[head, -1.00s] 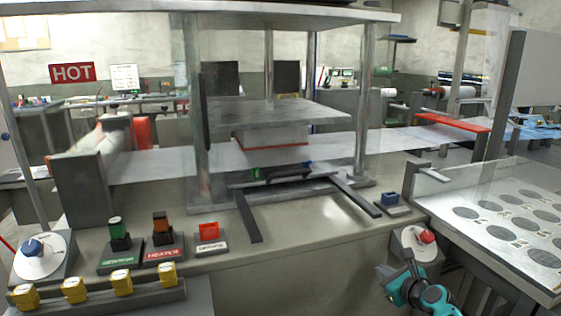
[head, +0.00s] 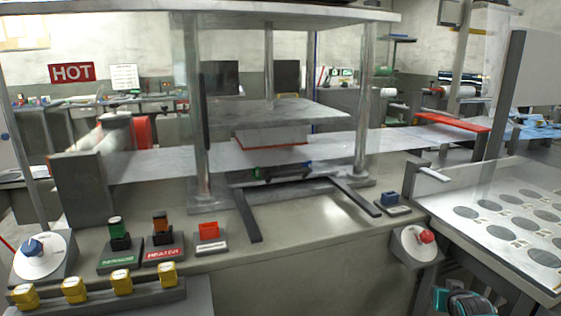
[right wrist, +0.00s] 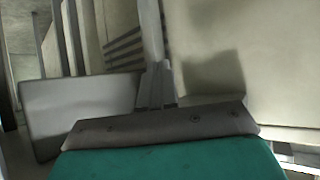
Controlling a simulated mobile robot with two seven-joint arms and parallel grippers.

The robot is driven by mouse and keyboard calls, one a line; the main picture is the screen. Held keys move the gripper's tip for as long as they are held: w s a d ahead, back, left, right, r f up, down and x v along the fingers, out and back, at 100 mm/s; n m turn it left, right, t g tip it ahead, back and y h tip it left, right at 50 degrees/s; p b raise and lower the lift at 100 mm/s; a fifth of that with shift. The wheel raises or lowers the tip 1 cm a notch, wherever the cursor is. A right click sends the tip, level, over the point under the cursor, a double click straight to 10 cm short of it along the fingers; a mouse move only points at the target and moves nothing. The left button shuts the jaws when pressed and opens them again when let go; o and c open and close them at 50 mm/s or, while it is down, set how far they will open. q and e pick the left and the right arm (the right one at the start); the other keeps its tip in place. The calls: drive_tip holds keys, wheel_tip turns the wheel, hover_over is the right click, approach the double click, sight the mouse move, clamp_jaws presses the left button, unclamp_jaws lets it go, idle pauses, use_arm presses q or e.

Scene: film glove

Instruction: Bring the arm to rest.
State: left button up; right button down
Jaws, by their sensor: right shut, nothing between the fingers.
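My right gripper (right wrist: 155,88) shows in the right wrist view with its fingers together and nothing between them. It is beside a pale, flat panel surface. In the head view only a teal and dark part of my right arm shows at the bottom edge, right of centre, below the red knob (head: 427,236) on its white dial. The fingers cannot be made out there. My left arm and gripper are not in view.
The press frame (head: 365,120) stands on the bench (head: 300,235). Green, orange and red switches and yellow knobs (head: 121,281) line its front left. A perforated table (head: 480,235) stands at the right, close to my right arm. The floor in front is partly hidden.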

drive_tip(key=s+a+f+n+y, duration=0.2)
drive_tip(key=s+a+f+n, duration=0.15)
drive_tip(key=s+a, duration=0.6)
drive_tip(key=s+a+f+n+y, duration=0.2)
drive_tip(key=s+a+f+n, duration=0.15)
drive_tip(key=s+a, duration=0.6)
use_arm(q)
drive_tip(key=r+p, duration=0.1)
drive_tip(key=p, duration=0.1)
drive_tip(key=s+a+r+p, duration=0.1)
drive_tip(key=p, duration=0.1)
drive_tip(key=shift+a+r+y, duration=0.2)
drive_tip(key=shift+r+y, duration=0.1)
use_arm(e)
drive_tip(key=s+a+r, duration=0.3)
drive_tip(key=s, duration=0.4)
drive_tip(key=s+a+r+m+y, duration=0.1)
drive_tip(key=s+a+r, duration=0.2)
drive_tip(key=s, duration=0.4)
drive_tip(key=shift+r, duration=0.6)
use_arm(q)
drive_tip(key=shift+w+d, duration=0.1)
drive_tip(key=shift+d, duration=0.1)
